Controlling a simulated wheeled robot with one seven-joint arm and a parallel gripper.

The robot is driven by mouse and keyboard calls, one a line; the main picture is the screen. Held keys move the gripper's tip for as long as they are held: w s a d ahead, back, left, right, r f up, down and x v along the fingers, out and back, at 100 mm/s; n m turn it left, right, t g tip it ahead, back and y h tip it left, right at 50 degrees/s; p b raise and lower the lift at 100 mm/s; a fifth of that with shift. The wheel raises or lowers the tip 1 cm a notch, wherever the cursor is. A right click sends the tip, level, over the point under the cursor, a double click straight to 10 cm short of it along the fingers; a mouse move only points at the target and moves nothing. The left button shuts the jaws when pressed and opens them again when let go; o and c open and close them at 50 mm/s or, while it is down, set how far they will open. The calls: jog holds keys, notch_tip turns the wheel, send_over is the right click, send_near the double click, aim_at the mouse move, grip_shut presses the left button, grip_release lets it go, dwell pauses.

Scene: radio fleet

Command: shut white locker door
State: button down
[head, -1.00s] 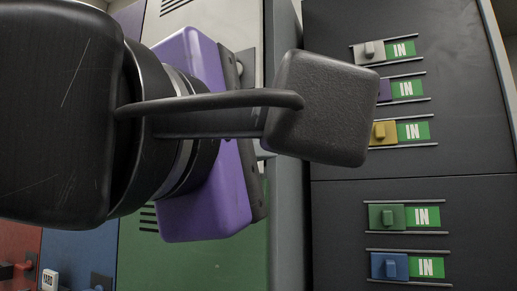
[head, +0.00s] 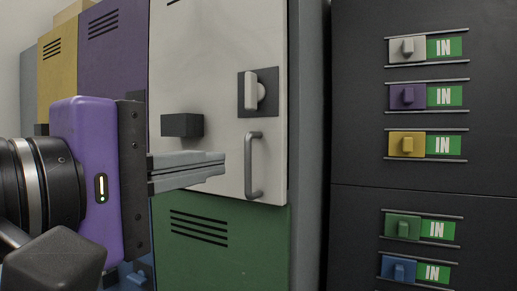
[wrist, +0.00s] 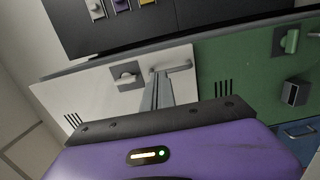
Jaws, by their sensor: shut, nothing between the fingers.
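The white locker door (head: 205,60) is in the middle of the head view, above a green door. It has a latch knob on a dark plate (head: 258,92) and a grey bar handle (head: 254,165) near its right edge. Whether a small gap remains at that edge, I cannot tell. My gripper (head: 222,166) is shut and empty, its fingers pointing right across the door's lower part, left of the handle. In the wrist view the white door (wrist: 85,90) lies beyond the fingers (wrist: 159,76), whose tips appear near the handle (wrist: 175,67). Contact is unclear.
A green locker door (head: 225,250) is below. Purple (head: 112,55) and yellow (head: 57,85) lockers stand to the left. A dark panel (head: 425,185) with several coloured sliders beside green "IN" labels stands at the right.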

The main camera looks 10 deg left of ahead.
aim_at(276, 153)
jog(key=p+x, duration=0.5)
jog(key=x, duration=0.7)
jog(key=shift+w+d+r, duration=0.1)
jog(key=shift+w+d, duration=0.05)
jog(key=shift+w, duration=0.15)
jog(key=shift+w+d, duration=0.1)
jog(key=shift+w, duration=0.25)
jog(key=x, duration=0.1)
jog(key=b+x, duration=0.1)
jog(key=x, duration=0.1)
jog(key=shift+s+d+f+b, duration=0.1)
jog(key=shift+f+b, duration=0.15)
jog(key=shift+b, duration=0.05)
jog(key=shift+d+r, duration=0.1)
jog(key=shift+r, duration=0.2)
jog(key=shift+w, duration=0.2)
jog(key=shift+s+f, duration=0.1)
